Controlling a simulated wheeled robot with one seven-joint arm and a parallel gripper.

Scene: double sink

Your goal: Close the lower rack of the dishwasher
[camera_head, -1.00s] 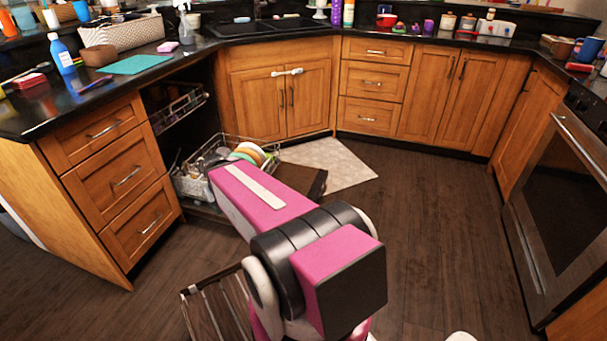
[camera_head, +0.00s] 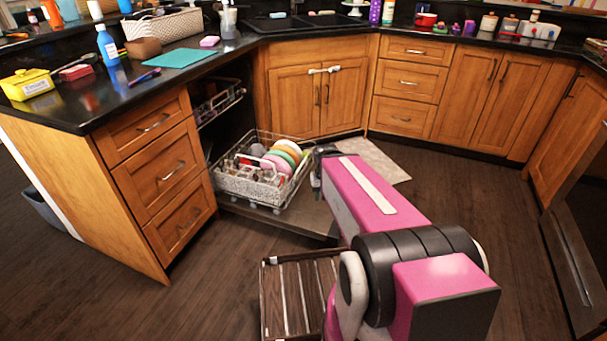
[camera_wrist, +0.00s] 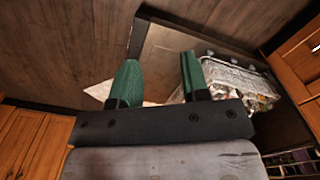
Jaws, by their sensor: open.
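The dishwasher's lower rack (camera_head: 240,186) is a wire basket pulled out over the opened-down door (camera_head: 285,219). It holds colourful plates (camera_head: 284,154) and smaller dishes and cutlery. My gripper (camera_head: 317,180) is just right of the rack in the head view, partly hidden by my arm. In the wrist view my gripper (camera_wrist: 160,78) shows two green fingers spread apart, with nothing between them. The rack (camera_wrist: 228,74) is right of the fingers there, apart from them, and the door (camera_wrist: 172,45) lies beyond and below.
The upper rack (camera_head: 219,103) sits in the dark dishwasher opening. Drawers (camera_head: 165,172) stand left of it, sink cabinets (camera_head: 318,100) behind. A brown slatted object (camera_head: 290,300) is on the near floor, left of my arm. Floor at right (camera_head: 480,190) is open.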

